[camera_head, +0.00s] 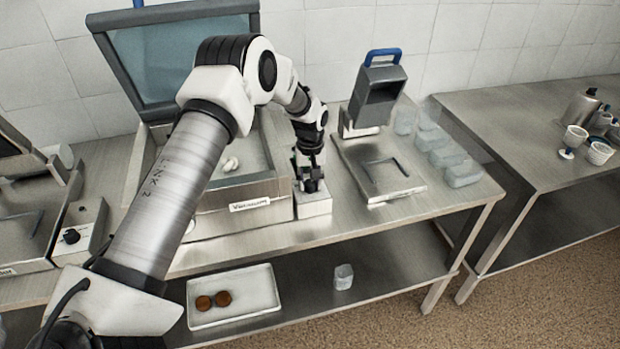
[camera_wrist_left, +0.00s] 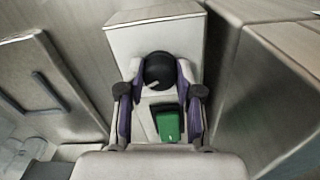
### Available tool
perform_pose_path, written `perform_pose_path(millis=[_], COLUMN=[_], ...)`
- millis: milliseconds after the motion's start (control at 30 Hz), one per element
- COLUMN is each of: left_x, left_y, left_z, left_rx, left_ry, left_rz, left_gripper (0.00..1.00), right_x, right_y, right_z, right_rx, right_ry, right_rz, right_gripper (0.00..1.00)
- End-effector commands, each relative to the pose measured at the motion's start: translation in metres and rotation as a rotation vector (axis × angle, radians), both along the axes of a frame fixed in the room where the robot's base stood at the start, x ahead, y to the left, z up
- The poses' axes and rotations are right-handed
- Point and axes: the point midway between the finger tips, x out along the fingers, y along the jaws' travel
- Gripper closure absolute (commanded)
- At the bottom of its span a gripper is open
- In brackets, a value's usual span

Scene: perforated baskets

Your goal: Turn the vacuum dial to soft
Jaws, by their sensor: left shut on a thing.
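The vacuum machine (camera_head: 236,223) stands on the steel table with its lid (camera_head: 168,52) raised and a label on its front. A small pale control box (camera_head: 314,207) is at its right front corner. In the left wrist view, this box (camera_wrist_left: 157,38) carries a round black dial (camera_wrist_left: 158,69) with a light pointer mark. A green piece (camera_wrist_left: 168,124) shows between the fingers, nearer the wrist. My left gripper (camera_head: 309,178) is over the box and shut on the dial, one finger on each side. The dial's setting marks cannot be read. My right gripper is not in view.
A press-like device with a blue handle (camera_head: 384,54) stands right of the box, beside several grey translucent blocks (camera_head: 441,153). Another machine with a black knob (camera_head: 71,236) is at left. A white tray (camera_head: 254,295) with two brown discs sits on the lower shelf.

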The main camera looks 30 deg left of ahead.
Motion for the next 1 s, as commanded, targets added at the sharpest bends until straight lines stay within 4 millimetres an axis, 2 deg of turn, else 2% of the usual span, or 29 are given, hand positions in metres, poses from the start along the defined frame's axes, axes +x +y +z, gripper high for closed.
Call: perform_pose_path(millis=[433,1000], left_x=[-0.003,-0.0027], left_y=[-0.0008,-0.0006], left_z=[-0.0033,-0.0037], left_rx=[-0.001,-0.001], left_ry=[0.01,0.009], left_rz=[0.312,0.39], left_gripper=[1.0,1.0], right_x=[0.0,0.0], right_y=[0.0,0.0], right_z=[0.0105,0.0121], right_rx=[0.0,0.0], right_ry=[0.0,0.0], right_rz=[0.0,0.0], right_gripper=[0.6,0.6])
